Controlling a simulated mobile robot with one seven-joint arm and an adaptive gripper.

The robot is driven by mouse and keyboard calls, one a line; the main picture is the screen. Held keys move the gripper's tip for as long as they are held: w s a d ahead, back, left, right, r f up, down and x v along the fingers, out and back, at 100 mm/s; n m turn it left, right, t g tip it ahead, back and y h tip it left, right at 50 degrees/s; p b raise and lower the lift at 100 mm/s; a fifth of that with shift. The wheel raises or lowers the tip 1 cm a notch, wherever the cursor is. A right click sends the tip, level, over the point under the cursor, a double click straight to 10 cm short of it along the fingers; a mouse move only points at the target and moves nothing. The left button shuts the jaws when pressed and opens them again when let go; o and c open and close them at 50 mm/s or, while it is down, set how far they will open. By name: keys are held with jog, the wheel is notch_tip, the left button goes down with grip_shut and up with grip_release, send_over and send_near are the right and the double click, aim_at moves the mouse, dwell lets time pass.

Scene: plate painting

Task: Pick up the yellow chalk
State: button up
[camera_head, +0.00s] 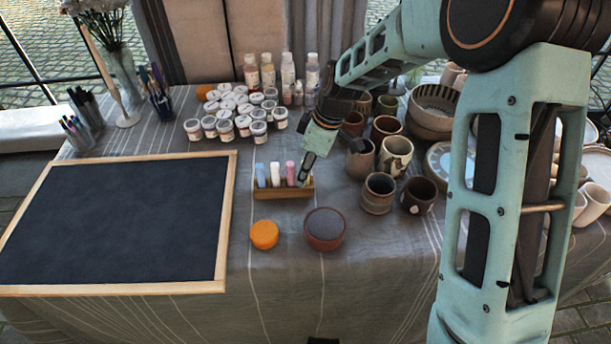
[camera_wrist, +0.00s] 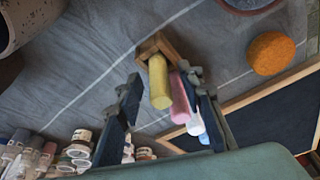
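The yellow chalk (camera_wrist: 159,84) stands in the end of a small wooden holder (camera_head: 284,192), which also shows in the wrist view (camera_wrist: 150,47). Pink chalk (camera_head: 290,172), white chalk (camera_head: 275,174) and blue chalk (camera_head: 261,175) stand in a row beside it. My gripper (camera_wrist: 163,86) is open, with one finger on each side of the yellow chalk in the wrist view. The right finger overlaps the pink chalk there. I cannot tell whether a finger touches either chalk. In the head view, my gripper (camera_head: 306,168) covers the holder's right end and hides the yellow chalk.
A blackboard (camera_head: 115,220) lies left of the holder. An orange sponge (camera_head: 264,234) and a round dark-topped dish (camera_head: 324,230) sit in front. Paint jars (camera_head: 226,129) and bottles (camera_head: 268,72) stand behind. Cups (camera_head: 379,193) and bowls crowd the right.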

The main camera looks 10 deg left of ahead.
grip_shut()
jog(key=shift+r, duration=0.15)
